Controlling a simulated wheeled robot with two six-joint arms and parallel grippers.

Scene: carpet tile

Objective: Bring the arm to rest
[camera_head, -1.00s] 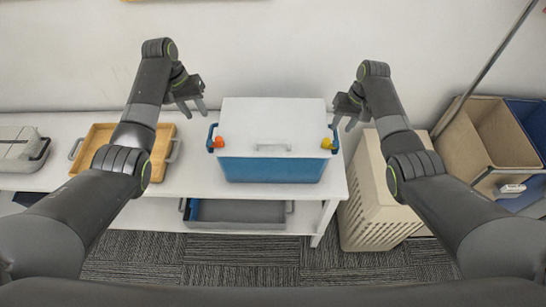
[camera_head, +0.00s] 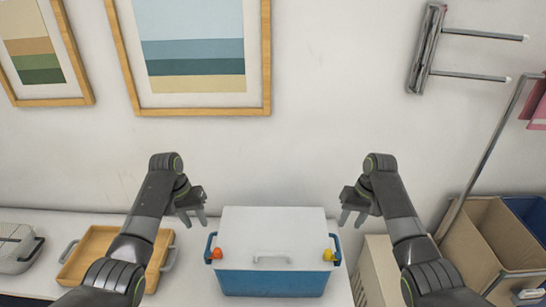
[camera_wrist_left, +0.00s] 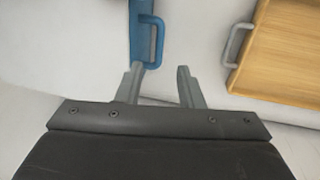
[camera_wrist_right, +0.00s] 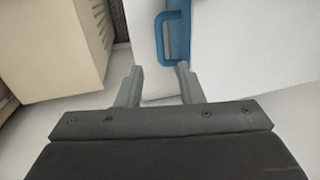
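My left gripper (camera_head: 196,215) hangs above the table at the upper left of the blue cooler box, its fingers apart and empty. My right gripper (camera_head: 352,217) hangs at the upper right of the box, also with its fingers apart and empty. The cooler box (camera_head: 272,283) has a white lid, which is shut, and blue side handles. Its left handle (camera_wrist_left: 151,40) shows beyond the left fingertips in the left wrist view. Its right handle (camera_wrist_right: 163,40) shows beyond the right fingertips in the right wrist view. Neither gripper holds a handle.
A wooden tray (camera_head: 99,252) and a grey case (camera_head: 15,247) stand left on the white table (camera_head: 200,290). A beige hamper (camera_head: 378,270) and a bin (camera_head: 482,235) stand at the right. Framed pictures (camera_head: 195,102) and a metal rack (camera_head: 425,50) are on the wall behind.

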